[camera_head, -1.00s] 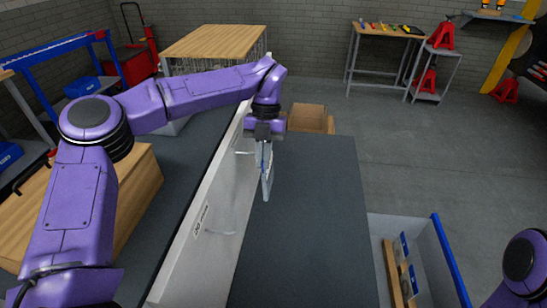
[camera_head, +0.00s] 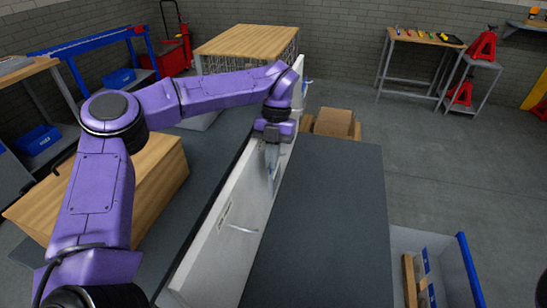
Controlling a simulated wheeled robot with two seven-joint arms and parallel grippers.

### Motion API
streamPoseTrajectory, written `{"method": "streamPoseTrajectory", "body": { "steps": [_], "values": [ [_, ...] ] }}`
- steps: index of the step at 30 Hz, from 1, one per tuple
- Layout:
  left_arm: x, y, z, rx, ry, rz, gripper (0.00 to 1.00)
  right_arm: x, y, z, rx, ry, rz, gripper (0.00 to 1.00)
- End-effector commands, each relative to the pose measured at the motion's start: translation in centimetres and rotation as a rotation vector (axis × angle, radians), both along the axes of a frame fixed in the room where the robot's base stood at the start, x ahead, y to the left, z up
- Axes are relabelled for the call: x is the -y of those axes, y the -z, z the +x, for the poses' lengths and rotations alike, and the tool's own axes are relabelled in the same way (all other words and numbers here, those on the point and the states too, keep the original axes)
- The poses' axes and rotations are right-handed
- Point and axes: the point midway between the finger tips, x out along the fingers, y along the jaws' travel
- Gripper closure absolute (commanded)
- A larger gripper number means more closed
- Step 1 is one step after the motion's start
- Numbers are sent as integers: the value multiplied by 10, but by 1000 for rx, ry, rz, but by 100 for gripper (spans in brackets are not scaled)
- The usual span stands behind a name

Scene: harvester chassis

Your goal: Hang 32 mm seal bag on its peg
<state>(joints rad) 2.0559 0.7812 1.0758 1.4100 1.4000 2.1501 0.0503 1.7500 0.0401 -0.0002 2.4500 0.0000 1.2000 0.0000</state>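My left gripper (camera_head: 271,148) points down in front of the upright white panel (camera_head: 212,262). It appears shut on a small clear bag with a blue mark (camera_head: 275,172), which hangs from the fingertips close to the panel's face. The bag's print is too small to read. A thin wire peg (camera_head: 243,228) sticks out of the panel nearer to me, empty, beside a small label (camera_head: 224,213). The far peg is hidden behind my gripper and the bag, so I cannot tell whether they touch. My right gripper is out of view.
A dark, bare bench top (camera_head: 325,215) lies right of the panel. A grey bin with a blue edge (camera_head: 462,265) stands at lower right. Cardboard boxes (camera_head: 333,122) sit beyond the bench. A wooden block (camera_head: 150,180) is at left.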

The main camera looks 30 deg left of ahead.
Motion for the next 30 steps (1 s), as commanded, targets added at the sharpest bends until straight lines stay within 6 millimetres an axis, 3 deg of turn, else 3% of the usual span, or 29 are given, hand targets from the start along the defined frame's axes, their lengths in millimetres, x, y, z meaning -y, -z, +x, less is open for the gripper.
{"method": "streamPoseTrajectory", "body": {
  "steps": [1, 11, 15, 25, 30],
  "values": [
    [0, 7, -2, -13, 3, 4, 100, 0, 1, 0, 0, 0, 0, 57],
    [-2, 9, -3, -17, 0, 4, 100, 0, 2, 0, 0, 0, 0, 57],
    [-2, 9, -4, -17, 0, 4, 67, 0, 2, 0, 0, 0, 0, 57],
    [-2, 4, -2, -15, 0, 5, 67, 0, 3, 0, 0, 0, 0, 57],
    [-3, -32, 9, -4, -2, 6, 67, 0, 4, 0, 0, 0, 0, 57]
  ]
}}
